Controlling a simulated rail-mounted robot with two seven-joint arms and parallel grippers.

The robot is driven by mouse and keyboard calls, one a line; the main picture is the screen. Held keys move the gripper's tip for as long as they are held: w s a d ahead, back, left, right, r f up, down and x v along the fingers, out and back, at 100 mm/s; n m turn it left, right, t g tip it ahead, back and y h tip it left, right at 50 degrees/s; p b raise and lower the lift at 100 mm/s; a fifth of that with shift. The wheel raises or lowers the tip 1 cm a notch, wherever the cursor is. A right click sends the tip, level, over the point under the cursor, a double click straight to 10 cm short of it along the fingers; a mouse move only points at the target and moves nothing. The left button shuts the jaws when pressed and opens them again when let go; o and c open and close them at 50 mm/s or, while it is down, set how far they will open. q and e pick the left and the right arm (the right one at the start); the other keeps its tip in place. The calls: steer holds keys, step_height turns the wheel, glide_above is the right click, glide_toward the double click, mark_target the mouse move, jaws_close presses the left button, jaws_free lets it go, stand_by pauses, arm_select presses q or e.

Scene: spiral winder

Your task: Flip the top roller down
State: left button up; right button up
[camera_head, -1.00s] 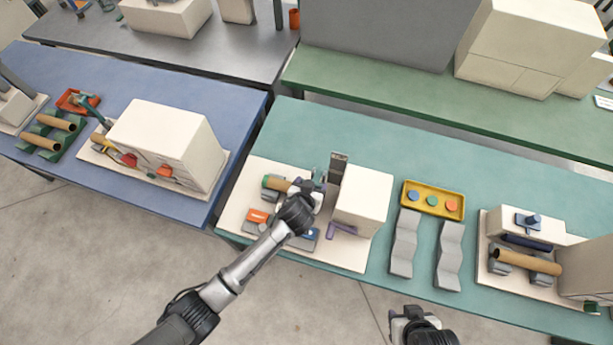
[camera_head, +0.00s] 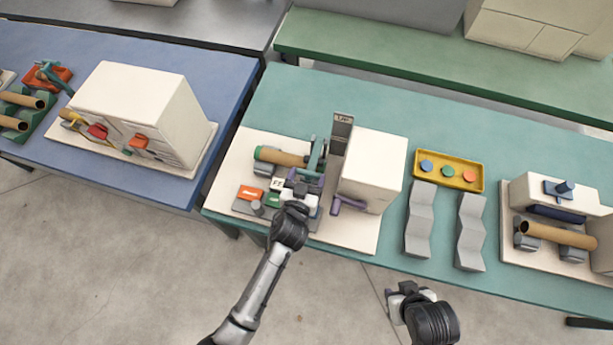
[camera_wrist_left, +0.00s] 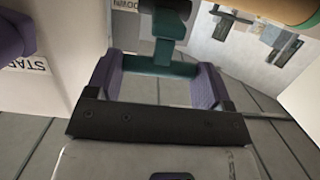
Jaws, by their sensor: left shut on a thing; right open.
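The spiral winder stands on a cream base (camera_head: 345,235) on the teal table. A cardboard tube (camera_head: 283,157) with a green end lies across it, left of the white box (camera_head: 373,165). A teal lever arm (camera_head: 316,158) stands at the tube's right end, beside an upright grey plate marked UP (camera_head: 343,122). My left gripper (camera_head: 297,190) is in front of the tube. The left wrist view shows its purple pads on either side of a teal handle (camera_wrist_left: 162,70), shut on it. The top roller itself is partly hidden. My right gripper (camera_head: 398,292) is open and empty, in front of the table edge.
Orange and green buttons (camera_head: 250,192) sit left of my left gripper. A purple lever (camera_head: 347,204) is on its right; a START label (camera_wrist_left: 25,64) shows in the wrist view. Grey wavy racks (camera_head: 419,220) and a yellow tray (camera_head: 449,171) stand further right.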

arm_select(q)
steer(key=shift+s+f, duration=0.1)
steer(key=shift+f, duration=0.35)
steer(key=o, duration=0.8)
steer(key=shift+a, duration=0.1)
steer(key=o, duration=0.5)
steer(key=shift+r, duration=0.2)
steer(key=shift+v, duration=6.85)
